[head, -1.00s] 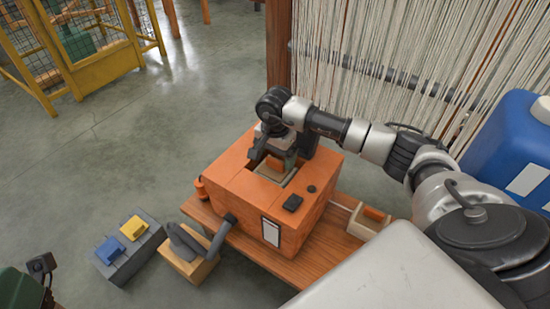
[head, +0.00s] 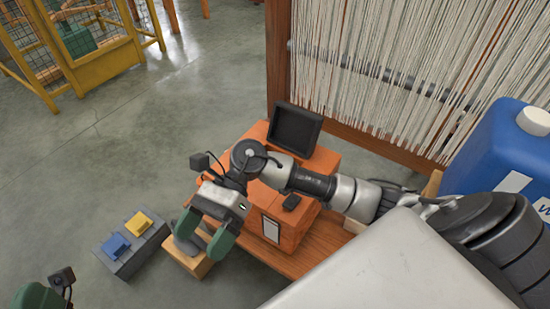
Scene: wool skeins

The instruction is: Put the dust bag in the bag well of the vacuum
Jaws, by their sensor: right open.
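The orange vacuum (head: 322,168) stands on a wooden bench, its dark lid (head: 295,129) raised at the back. My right arm crosses over its top and hides the bag well. The dust bag cannot be seen now; earlier a tan block-like piece showed at the well under my gripper. My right gripper (head: 205,236) is open, its green fingers apart with nothing held between them, over the vacuum's front left side. My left gripper (head: 32,296) shows only partly at the bottom left corner, so its jaws cannot be judged.
A grey vacuum nozzle on a wooden block (head: 199,267) lies partly beneath my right gripper. A grey holder (head: 128,262) with blue and yellow pieces is left of it. A loom with hanging threads (head: 390,70) and a blue container (head: 500,150) stand right.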

